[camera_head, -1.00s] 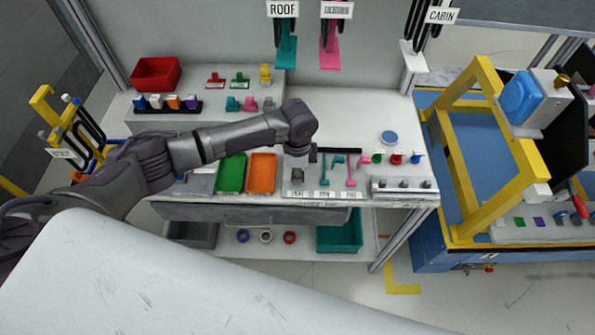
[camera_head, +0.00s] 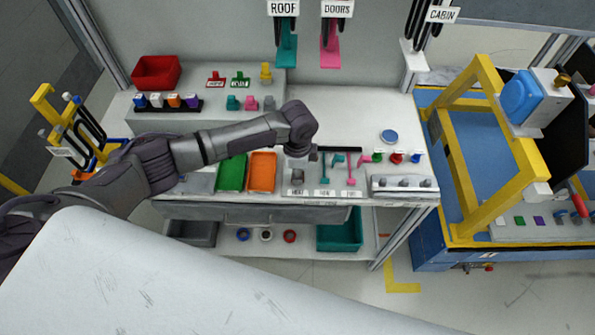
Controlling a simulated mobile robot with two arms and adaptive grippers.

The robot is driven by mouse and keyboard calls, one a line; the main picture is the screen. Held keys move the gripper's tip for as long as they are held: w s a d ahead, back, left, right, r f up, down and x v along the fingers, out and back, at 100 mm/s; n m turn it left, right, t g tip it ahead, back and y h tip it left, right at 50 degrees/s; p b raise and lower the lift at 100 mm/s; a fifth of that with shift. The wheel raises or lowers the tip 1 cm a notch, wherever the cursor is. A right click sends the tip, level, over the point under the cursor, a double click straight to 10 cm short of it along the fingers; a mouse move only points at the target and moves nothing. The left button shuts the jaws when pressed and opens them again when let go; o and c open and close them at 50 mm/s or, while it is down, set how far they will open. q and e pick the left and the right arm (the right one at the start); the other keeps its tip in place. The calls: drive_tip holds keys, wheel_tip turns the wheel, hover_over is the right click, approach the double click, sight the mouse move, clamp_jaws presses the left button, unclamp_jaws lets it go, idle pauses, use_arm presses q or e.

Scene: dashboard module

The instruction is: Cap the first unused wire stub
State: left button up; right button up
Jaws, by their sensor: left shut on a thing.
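My left gripper (camera_head: 298,172) is over the right part of the white bench, at the labelled slots right of the orange tray. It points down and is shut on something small. The thing held is hidden or too small to make out. Dark looped wires (camera_head: 90,124) with pale and blue ends hang on the yellow rack (camera_head: 45,100) at the left. I cannot tell which of them is an unused stub. Small green, red (camera_head: 397,158) and blue (camera_head: 416,158) parts stand to the right of the gripper; I cannot tell if they are caps. My right gripper is not in view.
A green tray (camera_head: 231,173) and an orange tray (camera_head: 262,172) lie left of the gripper. Teal and pink tools (camera_head: 352,168) and a grey block with knobs (camera_head: 403,185) are to its right. A yellow frame (camera_head: 447,140) stands on a blue cart. The bench's back right is mostly clear.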

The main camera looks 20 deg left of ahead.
use_arm(q)
drive_tip(key=shift+f+b, duration=0.55)
drive_tip(key=shift+f, duration=0.45)
drive_tip(key=o, duration=0.8)
drive_tip(key=shift+r, duration=0.15)
wheel_tip(320, 180, up, 12)
drive_tip(key=shift+f, duration=0.1)
